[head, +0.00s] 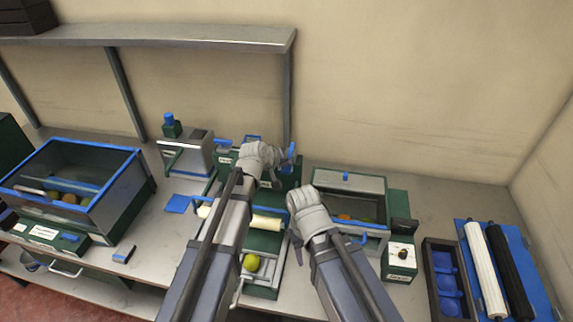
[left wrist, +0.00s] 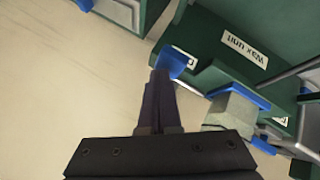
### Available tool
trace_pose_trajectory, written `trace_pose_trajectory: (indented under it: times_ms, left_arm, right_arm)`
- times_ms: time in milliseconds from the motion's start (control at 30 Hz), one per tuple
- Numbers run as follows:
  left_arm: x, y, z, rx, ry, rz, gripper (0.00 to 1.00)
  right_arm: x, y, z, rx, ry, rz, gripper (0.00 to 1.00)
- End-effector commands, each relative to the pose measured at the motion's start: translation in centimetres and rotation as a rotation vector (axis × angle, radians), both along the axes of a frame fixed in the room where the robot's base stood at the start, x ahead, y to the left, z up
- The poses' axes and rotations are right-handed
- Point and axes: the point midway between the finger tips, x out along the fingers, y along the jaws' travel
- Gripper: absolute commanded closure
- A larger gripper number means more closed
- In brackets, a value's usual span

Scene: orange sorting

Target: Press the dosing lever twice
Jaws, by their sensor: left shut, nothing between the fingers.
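The green wax unit (head: 285,178) stands at the back middle of the bench, partly hidden by my left arm. Its label reads "Wax unit" and shows upside down in the left wrist view (left wrist: 246,50). A blue lever-like tab (head: 292,152) sticks up at the unit; a blue tab also shows in the left wrist view (left wrist: 173,62). I take it for the dosing lever. My left gripper (head: 284,162) is shut and empty, its dark fingertips (left wrist: 160,76) right at the blue tab; I cannot tell whether they touch. My right gripper (head: 297,240) hangs lower, its fingers mostly hidden.
A blue-rimmed glass bin (head: 110,150) with fruit stands at left. A yellow-green fruit (head: 251,262) lies on the roller machine under my arms. A green-and-grey bin (head: 345,183) stands right of the wax unit. A blue roller tray (head: 537,265) is at far right. A shelf (head: 150,33) overhangs the back left.

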Motion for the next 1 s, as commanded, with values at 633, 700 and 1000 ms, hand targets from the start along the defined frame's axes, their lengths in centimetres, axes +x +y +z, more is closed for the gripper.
trace_pose_trajectory:
  times_ms: [633, 700, 1000]
  left_arm:
    - [-0.06, -0.02, -0.81, 0.000, 0.002, -0.001, 1.00]
    - [-0.06, -0.01, -0.82, 0.000, 0.002, -0.001, 1.00]
    - [-0.06, -0.02, -0.81, 0.000, 0.002, -0.001, 1.00]
  right_arm:
    - [0.01, 0.00, -0.78, 0.000, 0.000, 0.000, 0.50]
    - [0.00, 0.00, -0.81, 0.000, 0.000, 0.000, 0.50]
    - [0.01, 0.00, -0.77, 0.000, 0.000, 0.000, 0.50]
